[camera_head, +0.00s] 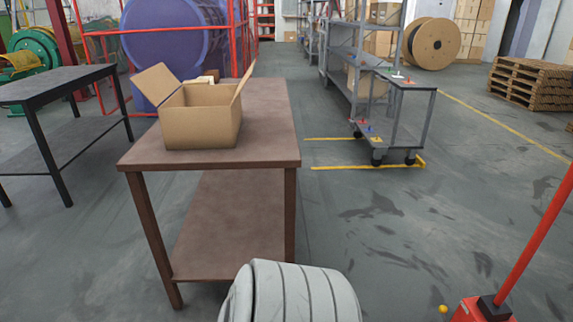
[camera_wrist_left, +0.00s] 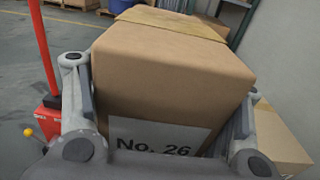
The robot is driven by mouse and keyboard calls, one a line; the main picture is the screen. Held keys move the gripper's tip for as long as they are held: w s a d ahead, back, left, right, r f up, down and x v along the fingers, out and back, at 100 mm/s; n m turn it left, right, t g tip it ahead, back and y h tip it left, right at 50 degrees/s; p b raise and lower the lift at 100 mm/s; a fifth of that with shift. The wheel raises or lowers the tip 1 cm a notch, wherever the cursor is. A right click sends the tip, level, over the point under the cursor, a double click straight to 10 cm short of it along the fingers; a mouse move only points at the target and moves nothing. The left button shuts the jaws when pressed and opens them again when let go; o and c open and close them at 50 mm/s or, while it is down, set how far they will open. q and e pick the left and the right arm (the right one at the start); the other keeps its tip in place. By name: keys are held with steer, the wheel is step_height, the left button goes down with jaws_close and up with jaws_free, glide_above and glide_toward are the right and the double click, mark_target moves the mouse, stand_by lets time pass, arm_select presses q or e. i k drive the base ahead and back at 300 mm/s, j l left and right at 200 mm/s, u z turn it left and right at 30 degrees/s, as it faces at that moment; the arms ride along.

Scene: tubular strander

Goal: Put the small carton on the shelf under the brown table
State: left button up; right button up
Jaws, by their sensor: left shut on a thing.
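The brown table (camera_head: 265,95) stands ahead, left of centre, in the head view. Its lower shelf (camera_head: 230,225) looks bare where it shows. In the left wrist view a closed brown carton (camera_wrist_left: 170,75) with tape on top and a "No. 26" label fills the space between the fingers of my left gripper (camera_wrist_left: 165,110). The fingers press on both its sides. Neither this carton nor my grippers show in the head view; my right gripper is in neither view.
An open carton (camera_head: 201,118) stands on the table top. A black table (camera_head: 55,85) is at left, a grey cart (camera_head: 400,120) at right. A red post (camera_head: 535,240) rises at lower right. Another carton (camera_wrist_left: 280,140) shows beside the held one.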

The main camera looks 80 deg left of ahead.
mark_target(203, 248)
steer(key=u, duration=1.6)
steer(key=i+u, duration=0.1)
steer(key=u, duration=0.4)
steer(key=i+u, duration=0.1)
steer(key=u, duration=0.35)
steer(key=i+u, duration=0.1)
steer(key=u, duration=0.4)
